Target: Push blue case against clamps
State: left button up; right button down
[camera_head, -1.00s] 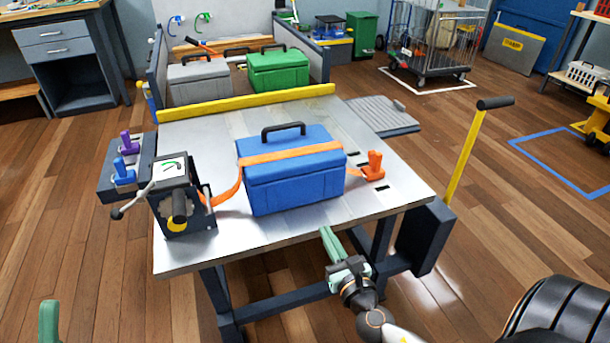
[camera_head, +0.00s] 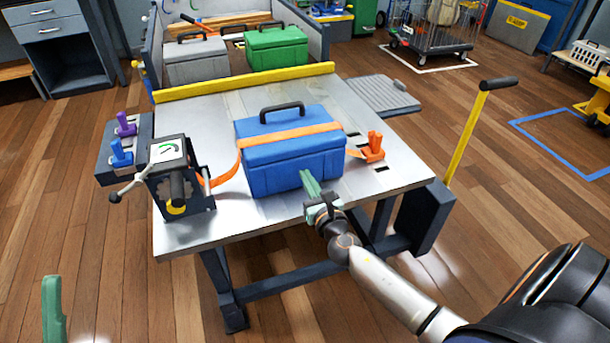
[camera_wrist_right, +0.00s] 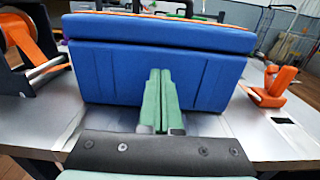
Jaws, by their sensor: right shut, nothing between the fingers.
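The blue case (camera_head: 292,165) stands upright on the metal table (camera_head: 215,225), with an orange strap (camera_head: 290,137) over its top. The strap runs left to a dark winch unit (camera_head: 178,185) and right to an orange clamp (camera_head: 373,147). My right gripper (camera_head: 310,182) is shut and empty, its green fingers at the case's front face. In the right wrist view the fingertips (camera_wrist_right: 160,85) overlap the front of the case (camera_wrist_right: 150,65); I cannot tell if they touch. A green finger of my left gripper (camera_head: 52,308) shows at the lower left; its opening cannot be judged.
A yellow bar (camera_head: 245,82) crosses the table behind the case. Beyond it stand a grey case (camera_head: 195,62) and a green case (camera_head: 276,48). Blue and purple clamps (camera_head: 121,153) sit at the left. A yellow lever (camera_head: 466,135) rises at the right.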

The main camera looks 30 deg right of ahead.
aim_at(301, 167)
pick_arm(q)
jog(key=shift+f, duration=0.15)
pick_arm(e)
jog(key=shift+x, duration=0.8)
pick_arm(q)
jog(key=shift+d, duration=0.1)
pick_arm(e)
jog(key=shift+x, duration=1.4)
pick_arm(q)
jog(key=shift+f, duration=0.1)
